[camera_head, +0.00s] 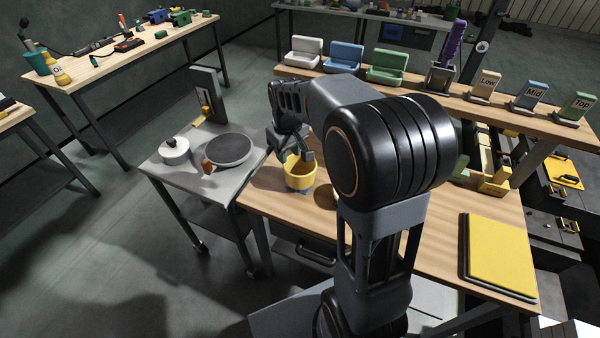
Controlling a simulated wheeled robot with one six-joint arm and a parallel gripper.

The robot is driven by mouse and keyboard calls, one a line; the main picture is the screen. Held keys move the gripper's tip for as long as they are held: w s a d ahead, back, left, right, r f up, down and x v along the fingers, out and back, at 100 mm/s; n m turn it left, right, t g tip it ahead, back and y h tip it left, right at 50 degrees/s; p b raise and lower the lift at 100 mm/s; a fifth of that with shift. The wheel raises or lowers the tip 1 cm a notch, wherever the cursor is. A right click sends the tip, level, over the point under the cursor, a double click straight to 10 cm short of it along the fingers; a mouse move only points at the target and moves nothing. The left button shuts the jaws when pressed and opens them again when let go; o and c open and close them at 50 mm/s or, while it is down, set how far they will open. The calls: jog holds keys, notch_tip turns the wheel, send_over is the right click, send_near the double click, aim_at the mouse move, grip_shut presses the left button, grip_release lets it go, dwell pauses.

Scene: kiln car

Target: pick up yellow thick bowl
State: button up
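The yellow thick bowl (299,179) is at the left end of the wooden table, close to its corner with the grey cart. It looks upright. A bit of blue shows beneath it, and something greenish shows at its rim. My gripper (298,156) points down at the top of the bowl, with one finger seen at the rim's right side. The rest of the gripper is small and dark, so I cannot tell whether it grips the bowl's wall. My arm hides part of the table to the right.
A grey cart (185,188) to the left carries a dark round disc (228,150) and a white lidded pot (174,151). A yellow mat (501,256) lies at the table's right. Signs and coloured holders line the back shelf (420,88). The table's front middle is blocked by my arm.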

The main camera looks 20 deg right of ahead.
jog(key=n, duration=0.1)
send_over(289, 184)
notch_tip(289, 184, down, 3)
jog(key=shift+g, duration=0.5)
jog(key=f+p, duration=0.1)
jog(key=f, duration=0.7)
jog(key=shift+w+f, duration=0.15)
jog(key=shift+w, duration=0.05)
jog(key=shift+d+f+p, duration=0.1)
jog(key=shift+f+p, duration=0.5)
jog(key=shift+f, duration=2.65)
jog(key=shift+c, duration=0.2)
grip_shut()
jog(key=shift+w+r, duration=0.1)
